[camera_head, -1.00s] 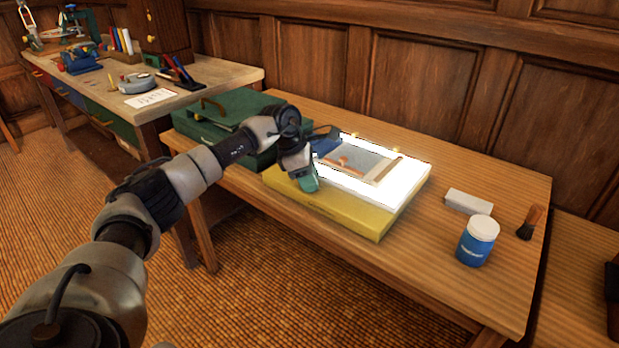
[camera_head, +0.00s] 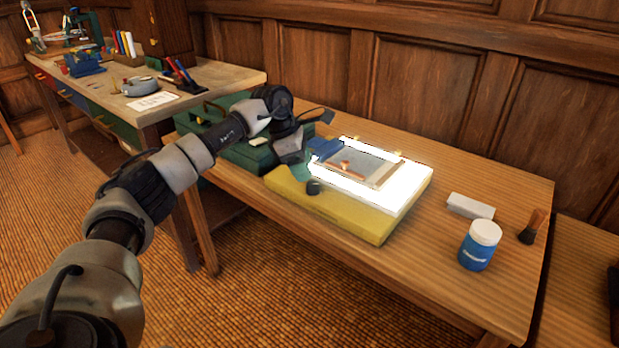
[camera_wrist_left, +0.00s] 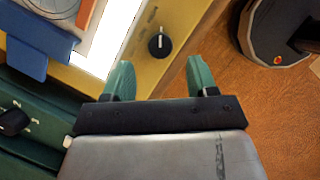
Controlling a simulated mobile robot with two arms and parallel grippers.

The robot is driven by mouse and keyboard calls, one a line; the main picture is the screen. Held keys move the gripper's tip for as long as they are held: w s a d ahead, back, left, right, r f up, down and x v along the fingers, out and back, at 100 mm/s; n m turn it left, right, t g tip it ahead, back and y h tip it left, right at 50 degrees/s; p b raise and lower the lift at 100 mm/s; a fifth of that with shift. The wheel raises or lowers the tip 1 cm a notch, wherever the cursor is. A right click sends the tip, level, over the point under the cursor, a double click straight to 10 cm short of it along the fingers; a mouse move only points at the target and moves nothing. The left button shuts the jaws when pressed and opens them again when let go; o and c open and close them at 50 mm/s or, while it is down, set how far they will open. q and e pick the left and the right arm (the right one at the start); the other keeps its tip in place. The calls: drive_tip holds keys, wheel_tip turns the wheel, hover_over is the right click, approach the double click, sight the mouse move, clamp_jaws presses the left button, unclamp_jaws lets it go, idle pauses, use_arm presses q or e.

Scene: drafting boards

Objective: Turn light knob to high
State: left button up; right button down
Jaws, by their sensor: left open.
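The light knob (camera_head: 313,187) is a small black dial on the near side of the yellow light box (camera_head: 345,218), whose top panel glows white. In the left wrist view the knob (camera_wrist_left: 159,43) shows a white pointer line, pointing roughly toward the top of the picture. My left gripper (camera_wrist_left: 158,75) has two green fingertips, spread apart and empty. The knob lies ahead of the gap between them, apart from both. In the head view the left gripper (camera_head: 303,172) is close beside the knob, over the box's left end. My right gripper is not in view.
A dark green case (camera_head: 250,150) stands left of the light box. A blue clip (camera_wrist_left: 40,45) and a framed sheet (camera_head: 365,168) lie on the lit panel. A grey block (camera_head: 470,206), a blue jar (camera_head: 480,246) and a brush (camera_head: 532,228) stand at the right. The bench between is clear.

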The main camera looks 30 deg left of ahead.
use_arm(q)
drive_tip(key=v, duration=0.5)
drive_tip(key=shift+r, duration=0.3)
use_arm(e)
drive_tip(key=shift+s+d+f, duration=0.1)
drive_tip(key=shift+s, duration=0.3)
